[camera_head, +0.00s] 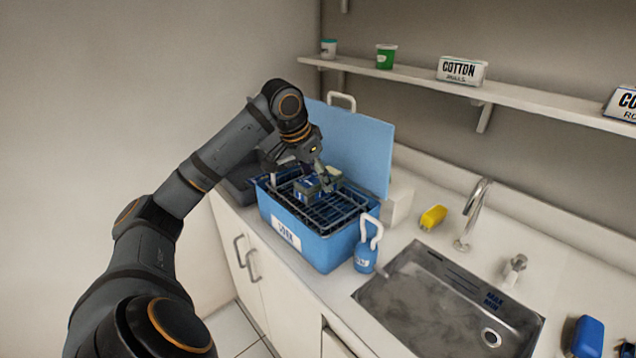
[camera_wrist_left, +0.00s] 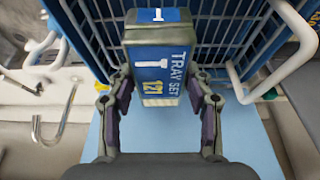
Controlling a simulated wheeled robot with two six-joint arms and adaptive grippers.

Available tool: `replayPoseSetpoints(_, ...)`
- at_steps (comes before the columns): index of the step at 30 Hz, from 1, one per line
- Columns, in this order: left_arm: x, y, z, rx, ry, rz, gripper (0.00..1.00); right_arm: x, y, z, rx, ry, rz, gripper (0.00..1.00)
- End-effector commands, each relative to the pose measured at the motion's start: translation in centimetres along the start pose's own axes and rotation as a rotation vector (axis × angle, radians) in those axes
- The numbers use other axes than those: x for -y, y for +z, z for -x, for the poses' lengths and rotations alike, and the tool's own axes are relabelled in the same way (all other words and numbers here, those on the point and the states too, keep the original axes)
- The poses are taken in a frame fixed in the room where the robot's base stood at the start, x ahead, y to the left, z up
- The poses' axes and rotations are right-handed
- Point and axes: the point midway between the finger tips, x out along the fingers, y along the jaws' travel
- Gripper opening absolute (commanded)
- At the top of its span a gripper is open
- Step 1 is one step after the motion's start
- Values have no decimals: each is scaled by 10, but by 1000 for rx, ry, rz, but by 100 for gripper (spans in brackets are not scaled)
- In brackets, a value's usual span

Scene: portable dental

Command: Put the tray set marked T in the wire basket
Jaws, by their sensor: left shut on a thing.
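The tray set (camera_wrist_left: 161,62) is a blue and dark green box with "TRAY SET 121" on its label and a white T on its top face. My left gripper (camera_wrist_left: 160,100) is shut on it, with one finger on each side. In the head view the tray set (camera_head: 306,188) is at the wire basket (camera_head: 345,206), over its left back part. The basket is a dark wire grid set in a blue tub (camera_head: 325,249). Whether the box touches the wires, I cannot tell. My right gripper is not in view.
The tub's blue lid (camera_head: 362,147) stands upright behind it. A blue bottle (camera_head: 366,256) stands at the tub's right front. Further right are a yellow item (camera_head: 433,217), a tap (camera_head: 470,215) and the sink (camera_head: 425,305). A shelf (camera_head: 420,75) runs above.

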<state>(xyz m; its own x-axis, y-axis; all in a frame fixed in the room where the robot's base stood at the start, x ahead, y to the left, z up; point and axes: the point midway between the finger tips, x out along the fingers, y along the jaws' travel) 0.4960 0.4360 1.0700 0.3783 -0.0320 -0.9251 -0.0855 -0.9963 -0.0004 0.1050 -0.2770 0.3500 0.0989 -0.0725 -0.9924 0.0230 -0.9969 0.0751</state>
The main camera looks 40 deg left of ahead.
Motion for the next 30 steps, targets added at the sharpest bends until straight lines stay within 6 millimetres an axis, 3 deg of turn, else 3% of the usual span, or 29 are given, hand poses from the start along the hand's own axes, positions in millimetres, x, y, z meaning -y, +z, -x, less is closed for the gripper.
replayPoseSetpoints(9,4,-4,-14,-1,1,0,9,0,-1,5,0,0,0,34)
replayPoseSetpoints(15,6,8,-46,2,-3,-1,9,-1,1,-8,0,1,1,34)
replayPoseSetpoints(26,5,9,-49,-1,0,-1,9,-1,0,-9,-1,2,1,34)
replayPoseSetpoints(27,5,9,-49,-1,0,-1,54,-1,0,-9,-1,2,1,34)
replayPoseSetpoints(30,5,9,-48,-1,0,-1,68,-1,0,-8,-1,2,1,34)
